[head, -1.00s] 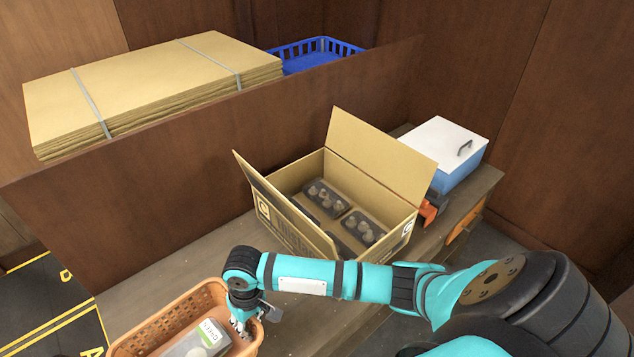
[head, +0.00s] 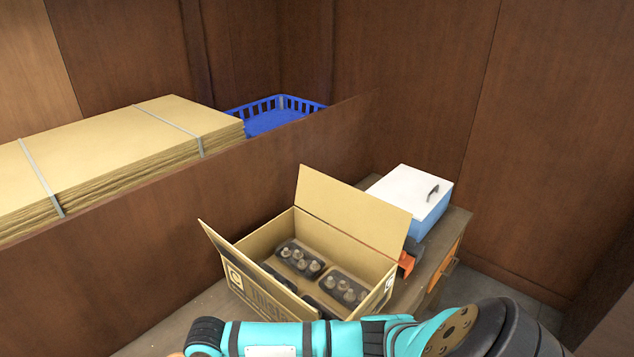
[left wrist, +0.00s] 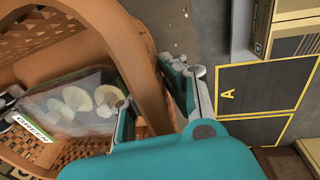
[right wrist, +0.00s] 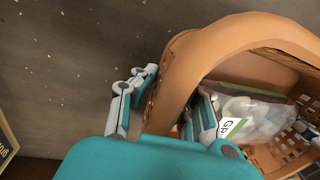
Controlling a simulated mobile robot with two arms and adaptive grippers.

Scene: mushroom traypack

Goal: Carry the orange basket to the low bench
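The orange basket (left wrist: 118,38) fills much of the left wrist view and also shows in the right wrist view (right wrist: 185,48). It holds a clear-wrapped mushroom pack (left wrist: 75,105) with a green-lettered label. My left gripper (left wrist: 148,88) straddles one rim, one finger inside and one outside, and appears shut on it. My right gripper (right wrist: 170,92) grips another stretch of rim the same way. In the head view the basket is almost wholly below the frame. I cannot tell whether it is raised. A wooden bench (head: 190,312) shows there; I cannot tell if it is the low bench.
An open carton (head: 262,295) with dark mushroom trays stands on the bench, beside a blue box with white lid (head: 415,197). Yellow-lined floor markings (left wrist: 262,92) show in the left wrist view.

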